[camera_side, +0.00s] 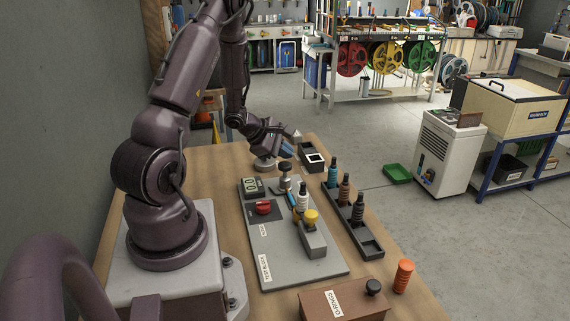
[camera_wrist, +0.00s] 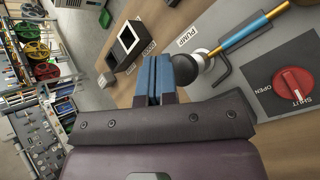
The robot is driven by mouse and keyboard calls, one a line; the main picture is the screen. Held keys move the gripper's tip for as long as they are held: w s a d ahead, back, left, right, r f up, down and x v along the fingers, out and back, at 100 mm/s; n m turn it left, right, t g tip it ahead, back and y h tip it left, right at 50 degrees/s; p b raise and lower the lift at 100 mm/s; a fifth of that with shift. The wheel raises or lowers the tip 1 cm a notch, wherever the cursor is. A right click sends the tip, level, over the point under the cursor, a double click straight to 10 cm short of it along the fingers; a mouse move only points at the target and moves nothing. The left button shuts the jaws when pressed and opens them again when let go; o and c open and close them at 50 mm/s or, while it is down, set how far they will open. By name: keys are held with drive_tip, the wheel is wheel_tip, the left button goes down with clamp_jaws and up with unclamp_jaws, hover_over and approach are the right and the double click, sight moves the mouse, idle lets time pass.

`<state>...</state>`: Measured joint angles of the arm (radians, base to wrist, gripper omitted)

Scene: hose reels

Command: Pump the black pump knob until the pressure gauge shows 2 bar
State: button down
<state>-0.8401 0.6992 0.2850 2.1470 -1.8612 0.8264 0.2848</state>
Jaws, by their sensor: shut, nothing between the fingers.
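The black pump knob (camera_side: 285,167) stands upright on its pale base on the grey test board (camera_side: 268,245). In the wrist view the knob (camera_wrist: 186,68) is just right of my fingers, partly hidden behind them, near a PUMP label. The digital pressure gauge (camera_side: 251,186) is on the board's far left corner and appears to read 0.0; it is not seen in the wrist view. My gripper (camera_side: 286,150), with blue fingers, is shut and empty, just beyond the knob in the side view. In the wrist view its fingertips (camera_wrist: 154,65) are together; contact with the knob cannot be told.
A red valve knob (camera_side: 263,207), marked OPEN and SHUT in the wrist view, sits near the gauge. A grey block with yellow knobs (camera_side: 312,240) is on the board. A black rack (camera_side: 369,243) of several fittings lies right. A black box (camera_side: 312,157) stands beyond.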

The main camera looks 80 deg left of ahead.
sight(289, 164)
drive_tip(key=shift+f, duration=0.15)
drive_tip(key=shift+f, duration=0.25)
drive_tip(key=shift+f, duration=1.3)
idle(1.0)
drive_tip(key=shift+r, duration=1.7)
drive_tip(key=shift+r, duration=2.55)
idle(1.0)
